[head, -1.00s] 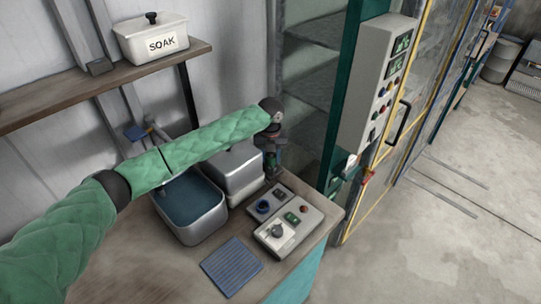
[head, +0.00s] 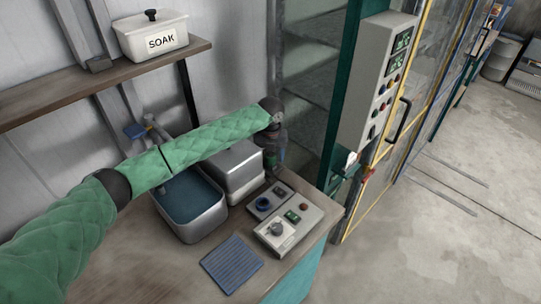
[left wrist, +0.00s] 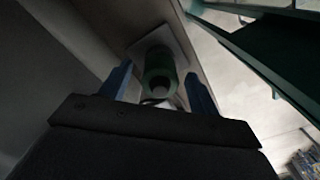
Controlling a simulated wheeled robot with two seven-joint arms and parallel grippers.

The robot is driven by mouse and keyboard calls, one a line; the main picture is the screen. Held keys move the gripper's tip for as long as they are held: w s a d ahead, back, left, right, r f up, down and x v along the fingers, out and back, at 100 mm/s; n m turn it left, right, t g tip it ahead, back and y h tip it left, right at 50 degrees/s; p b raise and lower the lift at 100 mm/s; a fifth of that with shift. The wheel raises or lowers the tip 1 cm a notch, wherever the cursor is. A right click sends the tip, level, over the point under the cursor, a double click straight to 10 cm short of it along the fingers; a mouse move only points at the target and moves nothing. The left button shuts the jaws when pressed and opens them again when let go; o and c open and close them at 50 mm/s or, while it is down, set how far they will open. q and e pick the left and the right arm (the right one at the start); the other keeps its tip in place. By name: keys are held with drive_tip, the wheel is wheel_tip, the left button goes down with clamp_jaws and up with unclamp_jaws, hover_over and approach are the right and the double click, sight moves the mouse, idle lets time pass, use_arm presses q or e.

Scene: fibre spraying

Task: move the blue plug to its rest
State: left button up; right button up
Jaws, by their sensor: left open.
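My left gripper (head: 273,158) is at the back right of the bench, beside the lidded metal box, small and partly hidden in the head view. In the left wrist view its two blue fingers (left wrist: 158,90) are apart, one on each side of a dark green hollow cylinder (left wrist: 158,68) on a pale square plate. I cannot tell whether the fingers touch it. No blue plug can be made out for certain. I cannot tell which thing is the rest. My right gripper is out of view.
A metal basin of liquid (head: 190,207) and a lidded metal box (head: 233,172) stand under my left arm. A grey control box (head: 289,229) and ribbed blue mat (head: 231,262) lie in front. A tall control panel (head: 373,90) stands right. A SOAK tub (head: 151,38) is shelved above.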

use_arm(q)
drive_tip(key=shift+r, duration=0.25)
wheel_tip(320, 180, up, 2)
drive_tip(key=shift+r+b, duration=0.25)
drive_tip(key=shift+b, duration=0.55)
wheel_tip(320, 180, up, 4)
drive_tip(key=shift+f+b, duration=0.15)
drive_tip(key=shift+b, duration=0.6)
drive_tip(key=shift+r, duration=0.55)
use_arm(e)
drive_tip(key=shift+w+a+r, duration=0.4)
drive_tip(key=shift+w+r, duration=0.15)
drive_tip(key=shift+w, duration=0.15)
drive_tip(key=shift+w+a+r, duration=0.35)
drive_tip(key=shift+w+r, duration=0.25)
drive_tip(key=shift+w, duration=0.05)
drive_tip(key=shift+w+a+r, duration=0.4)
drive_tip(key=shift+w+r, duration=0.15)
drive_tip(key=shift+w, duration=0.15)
